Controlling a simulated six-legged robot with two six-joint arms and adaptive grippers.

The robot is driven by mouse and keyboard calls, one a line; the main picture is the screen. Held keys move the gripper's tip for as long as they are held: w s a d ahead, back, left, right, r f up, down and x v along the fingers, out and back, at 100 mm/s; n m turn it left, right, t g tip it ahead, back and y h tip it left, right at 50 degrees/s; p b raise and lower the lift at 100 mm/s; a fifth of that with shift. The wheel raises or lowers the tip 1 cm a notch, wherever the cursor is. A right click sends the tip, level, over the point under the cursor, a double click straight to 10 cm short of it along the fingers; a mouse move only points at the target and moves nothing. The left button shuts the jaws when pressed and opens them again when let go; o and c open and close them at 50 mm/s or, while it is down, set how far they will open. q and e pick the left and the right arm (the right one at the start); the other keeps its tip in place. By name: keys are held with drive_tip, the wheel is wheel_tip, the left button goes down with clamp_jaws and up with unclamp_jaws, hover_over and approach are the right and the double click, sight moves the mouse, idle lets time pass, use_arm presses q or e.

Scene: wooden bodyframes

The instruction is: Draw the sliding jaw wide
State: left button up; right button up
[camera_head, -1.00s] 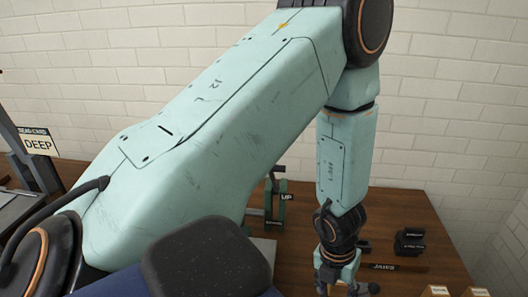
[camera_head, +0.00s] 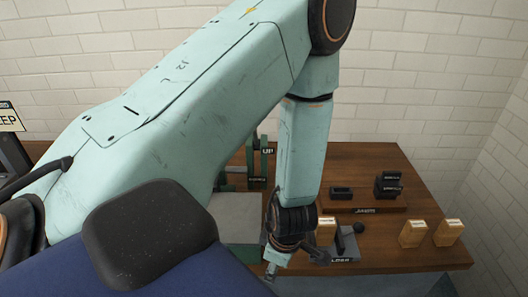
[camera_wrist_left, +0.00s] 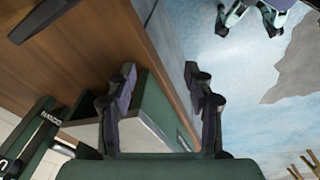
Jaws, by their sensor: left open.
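A green fixture with a flat grey top (camera_head: 238,212) stands at the table's front edge, partly behind my left arm. In the left wrist view its grey and green body (camera_wrist_left: 150,115) shows between and beyond the fingers. I cannot tell which part of it is the sliding jaw. My left gripper (camera_wrist_left: 162,100) is open, one finger to each side of that body in the picture; contact is not clear. In the head view the left gripper (camera_head: 294,262) hangs right of the grey top, by the table's front edge. My right gripper is not in view.
A green frame labelled UP (camera_head: 256,165) stands behind the grey top. A wooden tray labelled JAWS (camera_head: 400,208) holds black blocks (camera_head: 388,185). A black-knobbed lever (camera_head: 357,229) and several small wooden blocks (camera_head: 413,234) stand at the right front. A brick wall (camera_head: 425,90) closes the back.

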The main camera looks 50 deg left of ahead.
use_arm(q)
wheel_tip(320, 180, down, 6)
drive_tip(key=s+m+b, duration=0.2)
drive_tip(key=m+b, duration=0.1)
drive_tip(key=m, duration=0.5)
drive_tip(key=shift+s+a+b, duration=0.35)
drive_tip(key=shift+s+b, duration=0.05)
drive_tip(key=shift+a+f+t, duration=0.1)
drive_tip(key=shift+t, duration=0.2)
drive_tip(key=shift+w, duration=0.1)
